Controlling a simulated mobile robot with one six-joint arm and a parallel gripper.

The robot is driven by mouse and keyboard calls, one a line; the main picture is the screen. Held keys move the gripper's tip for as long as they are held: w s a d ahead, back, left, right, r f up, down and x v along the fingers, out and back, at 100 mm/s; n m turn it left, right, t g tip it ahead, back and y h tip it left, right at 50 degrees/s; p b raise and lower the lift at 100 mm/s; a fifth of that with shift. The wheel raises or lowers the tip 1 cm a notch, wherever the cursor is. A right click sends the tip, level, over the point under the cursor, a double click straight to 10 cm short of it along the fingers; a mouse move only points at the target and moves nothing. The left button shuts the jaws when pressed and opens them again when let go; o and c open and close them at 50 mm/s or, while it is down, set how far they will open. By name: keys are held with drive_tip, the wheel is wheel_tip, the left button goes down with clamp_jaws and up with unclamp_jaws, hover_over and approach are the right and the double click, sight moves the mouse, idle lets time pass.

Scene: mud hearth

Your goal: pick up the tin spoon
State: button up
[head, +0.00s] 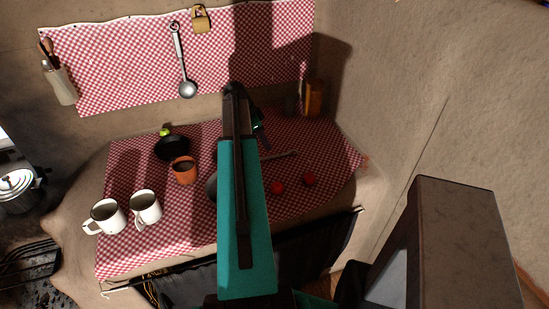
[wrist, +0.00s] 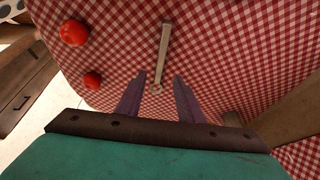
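A slim, pale grey-tan utensil, which looks like the tin spoon (wrist: 163,52), lies on the checked cloth in the wrist view, with a small ring-shaped lower end. I cannot make out a spoon bowl on it. In the head view the tin spoon (head: 283,155) shows as a thin strip just right of my arm, its left part hidden. My gripper (wrist: 160,78) is open and empty; its two fingers appear on either side of the utensil's lower end. The height between them is not clear.
Two tomatoes (head: 278,188) (head: 310,179) lie near the spoon. A grey round thing (head: 211,186) is half hidden by my arm. Mugs (head: 105,217) (head: 146,208), a clay cup (head: 184,170) and a dark pan (head: 171,148) stand left. A ladle (head: 184,70) hangs on the wall.

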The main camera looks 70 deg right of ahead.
sight(275, 155)
drive_tip(key=shift+p+x, duration=0.35)
drive_tip(key=shift+x, duration=1.35)
drive_tip(key=shift+f, duration=0.2)
drive_tip(key=shift+p+x, duration=1)
drive_tip(key=shift+x, duration=0.15)
drive_tip(key=shift+p+x, duration=0.4)
drive_tip(key=shift+x, duration=0.95)
drive_tip(key=shift+d+r, duration=0.1)
clamp_jaws()
